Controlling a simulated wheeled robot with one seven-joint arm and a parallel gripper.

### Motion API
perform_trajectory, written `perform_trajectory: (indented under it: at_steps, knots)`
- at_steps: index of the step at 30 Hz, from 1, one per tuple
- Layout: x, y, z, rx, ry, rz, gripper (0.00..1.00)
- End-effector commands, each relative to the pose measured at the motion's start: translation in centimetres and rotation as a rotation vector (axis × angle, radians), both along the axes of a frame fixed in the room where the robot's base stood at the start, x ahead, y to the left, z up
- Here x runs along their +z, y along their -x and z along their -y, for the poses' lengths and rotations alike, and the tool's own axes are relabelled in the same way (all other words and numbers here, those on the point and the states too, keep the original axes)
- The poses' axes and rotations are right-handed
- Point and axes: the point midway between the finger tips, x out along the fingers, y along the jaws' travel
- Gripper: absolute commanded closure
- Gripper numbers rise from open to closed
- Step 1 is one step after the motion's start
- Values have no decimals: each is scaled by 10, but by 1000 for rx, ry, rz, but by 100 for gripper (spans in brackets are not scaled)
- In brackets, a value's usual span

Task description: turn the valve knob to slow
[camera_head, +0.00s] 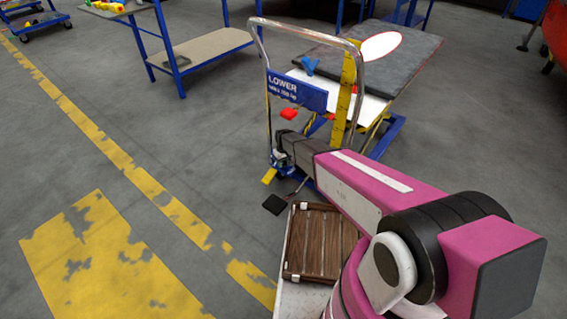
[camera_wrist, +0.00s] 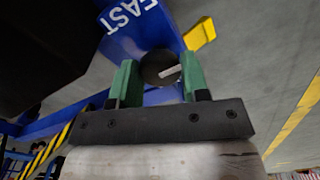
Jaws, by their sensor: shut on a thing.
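The valve knob (camera_wrist: 157,66) is a dark round knob with a pale mark on its face. In the wrist view it sits between the two green fingers of my gripper (camera_wrist: 160,78), which is shut on it. A blue panel (camera_wrist: 132,30) lies behind the knob, with the white word FAST above and to its left. No slow label can be read. In the head view my arm reaches to the base of the lift cart's handle, and the gripper end (camera_head: 281,158) is small there. The knob itself cannot be made out in that view.
The lift cart has a chrome handle (camera_head: 268,85), a blue LOWER sign (camera_head: 297,91) and a dark grey top (camera_head: 400,62). A yellow piece (camera_wrist: 200,33) lies close to the right finger. A wooden slatted crate (camera_head: 320,243) stands near my arm. Open floor lies left.

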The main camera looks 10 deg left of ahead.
Motion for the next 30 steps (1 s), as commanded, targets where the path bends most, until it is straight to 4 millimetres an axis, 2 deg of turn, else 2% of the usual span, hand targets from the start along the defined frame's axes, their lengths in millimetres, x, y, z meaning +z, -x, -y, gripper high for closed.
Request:
perform_trajectory:
  at_steps: [19, 20, 22, 30]
  knots:
    - [0, 0, 0, -53, 0, 0, 82]
    - [0, 0, 0, -53, 0, 0, 55]
    - [0, 0, 0, -53, 0, 0, 32]
    - [0, 0, 0, -52, 0, 0, 32]
